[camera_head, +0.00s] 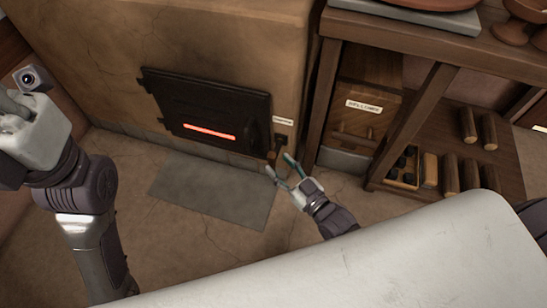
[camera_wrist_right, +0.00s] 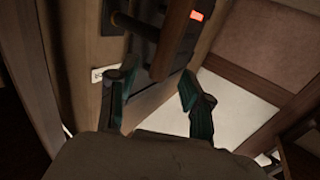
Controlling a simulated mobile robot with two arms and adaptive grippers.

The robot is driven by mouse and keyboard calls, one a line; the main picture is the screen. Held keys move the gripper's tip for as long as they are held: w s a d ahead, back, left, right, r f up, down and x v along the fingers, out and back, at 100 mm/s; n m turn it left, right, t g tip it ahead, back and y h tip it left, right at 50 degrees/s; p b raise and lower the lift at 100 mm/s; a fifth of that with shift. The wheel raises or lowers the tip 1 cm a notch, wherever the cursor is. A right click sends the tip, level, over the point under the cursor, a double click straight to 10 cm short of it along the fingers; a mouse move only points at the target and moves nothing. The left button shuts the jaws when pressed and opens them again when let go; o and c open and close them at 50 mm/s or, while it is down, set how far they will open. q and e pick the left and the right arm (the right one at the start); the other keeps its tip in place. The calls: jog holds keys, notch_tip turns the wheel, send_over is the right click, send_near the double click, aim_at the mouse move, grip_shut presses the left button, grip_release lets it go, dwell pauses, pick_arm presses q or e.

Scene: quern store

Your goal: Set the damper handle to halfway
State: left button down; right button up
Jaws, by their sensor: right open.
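The damper handle (camera_head: 272,154) is a small dark lever with a brown grip, low on the clay oven's front, right of the black door and under a small white label (camera_head: 283,120). Its grip hangs down. My right gripper (camera_head: 280,165) is open just below and in front of it. In the right wrist view the brown grip (camera_wrist_right: 170,45) shows ahead of the open fingers (camera_wrist_right: 152,92), apparently not held; whether a finger touches it I cannot tell. My left gripper (camera_head: 12,105) is at the left edge, partly cut off, far from the handle.
The black oven door (camera_head: 207,108) with a glowing red slot is left of the handle. A wooden shelf unit (camera_head: 345,30) with a labelled box (camera_head: 366,107) and several wooden cylinders stands close on the right. A grey floor plate (camera_head: 212,190) lies before the oven.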

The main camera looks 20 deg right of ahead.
jog(key=v, duration=0.8)
